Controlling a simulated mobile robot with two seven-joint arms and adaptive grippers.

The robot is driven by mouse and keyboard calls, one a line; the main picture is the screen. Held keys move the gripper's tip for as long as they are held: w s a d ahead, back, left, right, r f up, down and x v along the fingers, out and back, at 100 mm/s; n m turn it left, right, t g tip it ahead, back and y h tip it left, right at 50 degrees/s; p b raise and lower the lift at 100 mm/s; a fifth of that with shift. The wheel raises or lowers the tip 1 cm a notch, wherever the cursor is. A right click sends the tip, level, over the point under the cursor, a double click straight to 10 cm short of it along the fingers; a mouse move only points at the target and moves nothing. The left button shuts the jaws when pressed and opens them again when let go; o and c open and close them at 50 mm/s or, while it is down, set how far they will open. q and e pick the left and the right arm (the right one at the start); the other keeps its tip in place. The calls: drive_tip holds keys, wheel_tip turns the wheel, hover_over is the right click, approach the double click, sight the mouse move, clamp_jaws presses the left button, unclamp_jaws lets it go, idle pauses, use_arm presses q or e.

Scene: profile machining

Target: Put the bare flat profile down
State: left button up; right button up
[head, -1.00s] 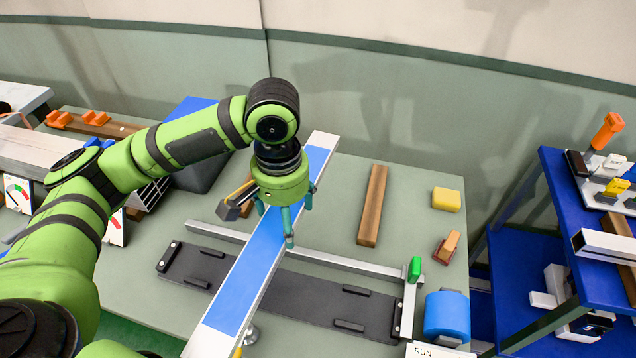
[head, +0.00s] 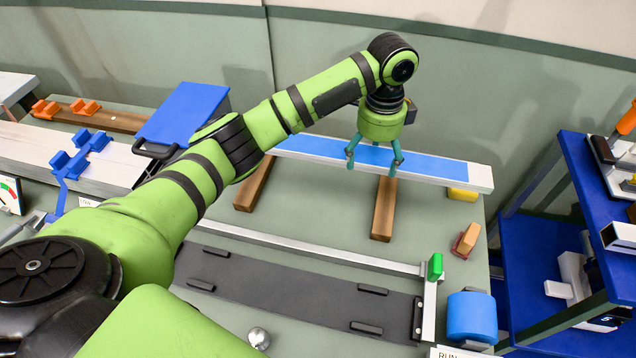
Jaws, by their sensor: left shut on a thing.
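The flat profile (head: 435,168) is a long silver bar with a blue strip along its upper face. It lies crosswise at the back of the bench in the head view, over two brown wooden bars (head: 384,210) (head: 254,186). I cannot tell whether it touches them. My left gripper (head: 372,168) is above it, shut on the profile near its middle, with teal fingers at its sides. My left arm hides part of the profile's left end. My right gripper is not in view.
A dark fixture plate (head: 290,290) with a silver rail lies in front, with a green block (head: 435,266) at its right end. A yellow block (head: 462,194), a blue roll (head: 472,318) and a blue shelf (head: 580,160) are at the right. Blue clamps (head: 80,150) are at the left.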

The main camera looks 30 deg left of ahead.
use_arm(q)
drive_tip(key=s+a+f+p, duration=0.1)
drive_tip(key=a+f, duration=0.2)
drive_tip(key=s+a+f+p, duration=0.1)
drive_tip(key=a+f, duration=0.2)
drive_tip(key=a, duration=0.1)
drive_tip(key=a+f+p, duration=0.2)
drive_tip(key=a+f, duration=0.1)
drive_tip(key=a, duration=0.1)
drive_tip(key=shift+s+f, duration=0.3)
drive_tip(key=shift+s, duration=0.1)
drive_tip(key=shift+f, duration=0.5)
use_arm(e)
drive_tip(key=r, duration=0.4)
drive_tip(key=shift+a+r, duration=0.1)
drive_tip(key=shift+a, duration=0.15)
use_arm(q)
drive_tip(key=shift+f, duration=0.45)
drive_tip(key=o, duration=1.4)
drive_tip(key=shift+o, duration=0.2)
